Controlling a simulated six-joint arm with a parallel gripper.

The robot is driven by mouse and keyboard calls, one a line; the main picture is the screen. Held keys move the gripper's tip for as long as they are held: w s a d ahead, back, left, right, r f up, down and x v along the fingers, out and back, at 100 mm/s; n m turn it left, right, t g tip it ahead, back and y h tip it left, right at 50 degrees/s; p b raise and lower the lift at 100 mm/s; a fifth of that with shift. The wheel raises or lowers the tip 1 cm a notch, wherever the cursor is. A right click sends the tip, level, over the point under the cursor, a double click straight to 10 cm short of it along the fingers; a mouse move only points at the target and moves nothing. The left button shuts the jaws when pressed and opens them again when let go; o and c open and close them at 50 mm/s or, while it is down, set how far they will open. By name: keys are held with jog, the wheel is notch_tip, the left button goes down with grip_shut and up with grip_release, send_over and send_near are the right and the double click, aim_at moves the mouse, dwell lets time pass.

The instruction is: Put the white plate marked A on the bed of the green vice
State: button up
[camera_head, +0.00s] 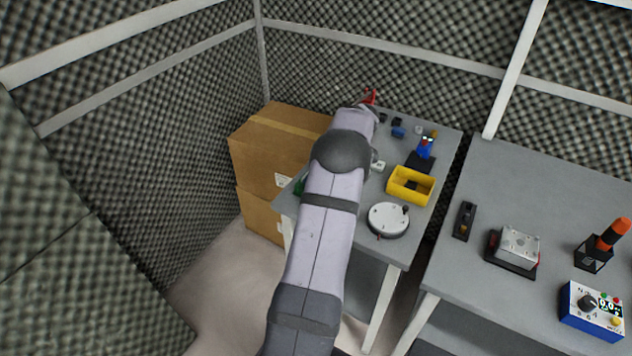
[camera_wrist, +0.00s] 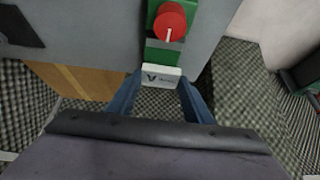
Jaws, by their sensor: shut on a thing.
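My gripper (camera_wrist: 160,84) is shut on a white plate (camera_wrist: 161,71) in the wrist view, with one blue finger at each end of the plate. The plate bears a dark mark like an upside-down A and small print that I cannot read. Just beyond it is the green vice (camera_wrist: 162,54) with a round red knob (camera_wrist: 170,21). The plate overlaps the near end of the vice in this view; I cannot tell whether they touch. In the head view my arm hides the gripper and plate, and only a small green patch (camera_head: 298,187) shows beside it.
The grey table (camera_head: 340,243) also holds a yellow open frame (camera_head: 410,186), a round white device (camera_head: 388,219) and a blue item on a dark base (camera_head: 424,150). Cardboard boxes (camera_head: 275,148) stand left of it. A second grey table (camera_head: 480,290) is at right.

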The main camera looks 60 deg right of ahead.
jog(key=shift+f+p, duration=0.65)
jog(key=shift+f, duration=1.8)
jog(key=shift+f, duration=0.15)
jog(key=o, duration=1.1)
